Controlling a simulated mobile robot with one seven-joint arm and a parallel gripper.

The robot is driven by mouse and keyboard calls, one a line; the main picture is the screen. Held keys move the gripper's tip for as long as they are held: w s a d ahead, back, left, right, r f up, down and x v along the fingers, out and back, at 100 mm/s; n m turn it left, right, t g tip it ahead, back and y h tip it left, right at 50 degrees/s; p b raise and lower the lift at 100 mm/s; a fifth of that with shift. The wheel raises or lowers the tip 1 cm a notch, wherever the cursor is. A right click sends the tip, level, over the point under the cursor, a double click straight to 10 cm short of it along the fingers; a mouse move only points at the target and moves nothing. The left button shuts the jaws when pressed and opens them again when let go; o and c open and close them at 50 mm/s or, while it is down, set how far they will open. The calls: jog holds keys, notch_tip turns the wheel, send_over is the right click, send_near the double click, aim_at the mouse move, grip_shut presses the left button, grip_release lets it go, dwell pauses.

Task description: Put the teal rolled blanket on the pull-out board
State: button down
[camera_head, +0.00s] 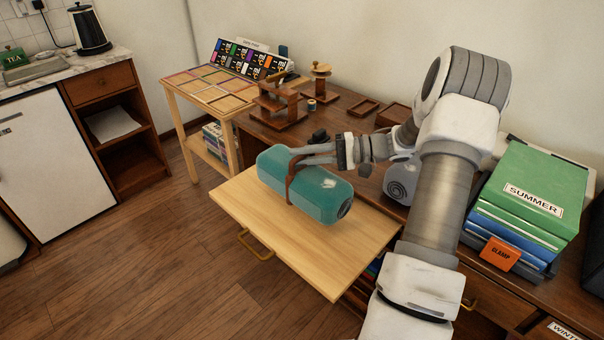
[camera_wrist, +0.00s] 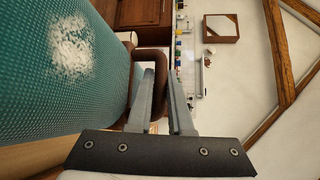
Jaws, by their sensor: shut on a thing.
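The teal rolled blanket (camera_head: 318,195) has a brown strap (camera_head: 291,178) around it and a pale patch on its surface. In the head view it lies lengthwise over the light wooden pull-out board (camera_head: 330,265); I cannot tell for sure whether its underside touches the board. My gripper (camera_head: 298,158) reaches in from the right and is shut on the strap. In the wrist view the two fingers (camera_wrist: 160,80) are at the brown strap loop (camera_wrist: 150,58), and the teal blanket (camera_wrist: 60,70) fills the left side. The blanket's underside is hidden.
The board juts out from the dark desk (camera_head: 350,115), with a brass handle (camera_head: 256,246) below its front. Small wooden stands (camera_head: 277,105) are behind. Green and blue boxes (camera_head: 528,195) stand at the right. The board's front and right parts are bare.

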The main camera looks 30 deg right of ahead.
aim_at(304, 166)
jog(key=shift+w+f, duration=0.1)
jog(key=shift+w, duration=0.1)
jog(key=shift+f+b, duration=0.95)
jog(key=shift+f, duration=1.05)
jog(key=c, duration=0.8)
grip_release()
jog(key=shift+f, duration=0.1)
jog(key=shift+c, duration=0.2)
jog(key=shift+s+d+r, duration=0.15)
jog(key=shift+d+r, duration=0.05)
jog(key=shift+d, duration=0.1)
jog(key=p+v, duration=0.2)
jog(key=v, duration=0.5)
